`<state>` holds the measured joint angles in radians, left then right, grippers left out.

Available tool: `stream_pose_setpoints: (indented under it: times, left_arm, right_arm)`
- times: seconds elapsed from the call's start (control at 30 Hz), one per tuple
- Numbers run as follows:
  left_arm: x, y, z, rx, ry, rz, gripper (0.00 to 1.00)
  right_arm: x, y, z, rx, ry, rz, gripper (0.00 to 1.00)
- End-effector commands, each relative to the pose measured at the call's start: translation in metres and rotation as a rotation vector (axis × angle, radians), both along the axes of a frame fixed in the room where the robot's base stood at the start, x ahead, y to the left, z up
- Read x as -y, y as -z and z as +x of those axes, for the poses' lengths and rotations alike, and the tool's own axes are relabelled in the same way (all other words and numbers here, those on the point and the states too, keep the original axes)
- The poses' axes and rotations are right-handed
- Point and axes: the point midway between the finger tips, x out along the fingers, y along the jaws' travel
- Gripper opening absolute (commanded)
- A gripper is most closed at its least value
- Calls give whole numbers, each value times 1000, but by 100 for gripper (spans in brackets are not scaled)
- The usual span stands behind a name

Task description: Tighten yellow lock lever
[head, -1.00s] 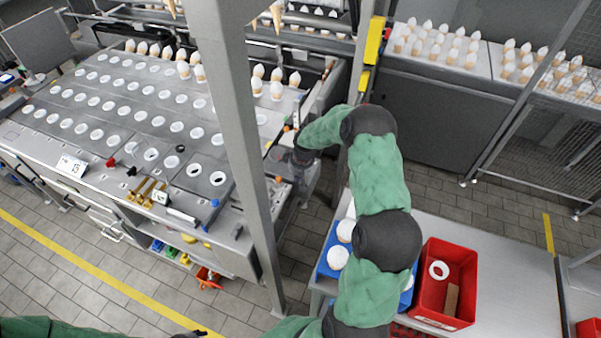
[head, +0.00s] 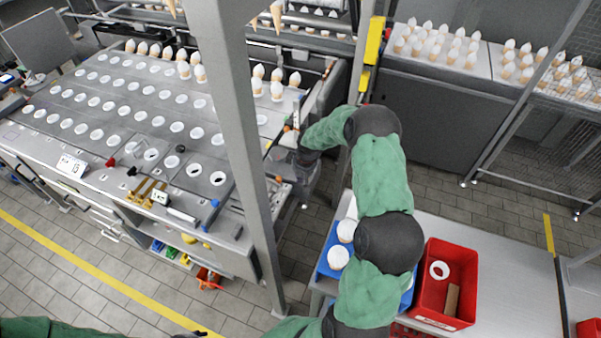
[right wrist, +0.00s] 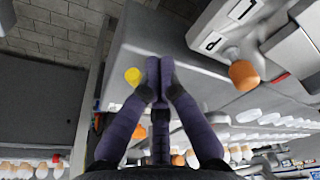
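In the right wrist view a round yellow knob (right wrist: 133,76) shows against the side of a grey panel, just left of my right gripper (right wrist: 160,66). It may be the end of the yellow lock lever; its shaft is not clear. My right gripper's fingers are together, with nothing seen between them, and they look apart from the knob. In the head view my right gripper (head: 287,153) is at the right end of the machine, partly behind my wrist and small. Only part of my left arm shows at the bottom left edge; its gripper is not clear.
A grey post (head: 245,150) stands left of my right arm. The machine top (head: 120,100) has rows of round holes. An orange knob (right wrist: 244,74) sticks out right of the fingers. A red bin (head: 425,310) and a blue bin (head: 325,262) are near my forearm.

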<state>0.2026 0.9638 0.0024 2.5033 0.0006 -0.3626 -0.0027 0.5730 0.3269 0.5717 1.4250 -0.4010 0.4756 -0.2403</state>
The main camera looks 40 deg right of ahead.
Motion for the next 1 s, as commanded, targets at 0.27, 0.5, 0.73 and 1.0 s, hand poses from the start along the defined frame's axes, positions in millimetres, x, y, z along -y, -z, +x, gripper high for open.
stream_pose_setpoints:
  times: [0.27, 0.5, 0.73, 1.0]
  left_arm:
    - [0, 2, 0, 0, 0, 0, 46]
    - [0, 2, 0, 0, 0, 0, 46]
    - [0, 3, 0, 0, 0, 0, 46]
    - [0, 3, 0, 0, 0, 0, 46]
  right_arm:
    - [2, 12, -16, -31, -3, 11, 0]
    - [3, 12, -16, -31, -3, 11, 0]
    - [7, 12, -19, -31, -3, 10, 0]
    - [9, 11, -19, -30, -4, 10, 0]
